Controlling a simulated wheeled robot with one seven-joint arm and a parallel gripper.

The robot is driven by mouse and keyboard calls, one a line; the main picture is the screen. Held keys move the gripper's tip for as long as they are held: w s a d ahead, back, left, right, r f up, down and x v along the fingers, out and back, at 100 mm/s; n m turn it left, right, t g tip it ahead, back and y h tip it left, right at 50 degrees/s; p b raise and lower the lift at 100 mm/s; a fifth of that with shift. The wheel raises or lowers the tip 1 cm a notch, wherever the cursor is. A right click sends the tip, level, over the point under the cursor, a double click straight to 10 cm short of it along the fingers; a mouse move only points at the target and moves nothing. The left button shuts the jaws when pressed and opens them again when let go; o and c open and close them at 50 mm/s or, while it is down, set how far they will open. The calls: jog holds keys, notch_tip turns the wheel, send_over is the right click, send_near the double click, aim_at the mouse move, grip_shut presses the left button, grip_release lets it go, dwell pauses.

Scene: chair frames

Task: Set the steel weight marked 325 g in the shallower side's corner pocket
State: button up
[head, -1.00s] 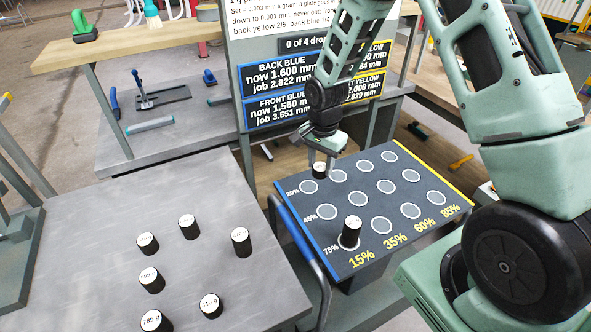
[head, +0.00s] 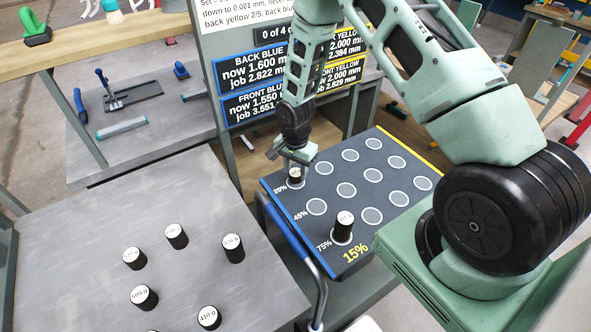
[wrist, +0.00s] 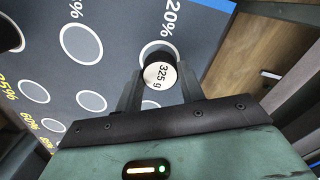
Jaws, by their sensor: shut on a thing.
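The steel weight marked 325 g (wrist: 160,74) is a black cylinder with a white top. My gripper (wrist: 160,88) is shut on it, one finger on each side. In the head view the weight (head: 295,176) stands upright at the pocket in the 20% row, the back corner on the blue edge of the dark pocket board (head: 325,190). That pocket's ring (wrist: 148,50) shows partly behind the weight in the wrist view. I cannot tell whether its base touches the board. My gripper (head: 296,162) also shows in the head view.
Another black weight (head: 343,228) stands in the board's 75% row, 15% column pocket. Several weights stand on the grey table (head: 70,235) at left. A sign (head: 253,75) behind the board lists blue and yellow depths. The board's other visible pockets are empty.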

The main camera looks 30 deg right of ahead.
jog(key=shift+f, duration=0.55)
jog(key=shift+s+f+b, duration=0.15)
jog(key=shift+f+b, duration=0.4)
jog(key=shift+f, duration=0.2)
grip_shut()
jog(key=o, duration=1.2)
grip_release()
jog(key=shift+r, duration=0.1)
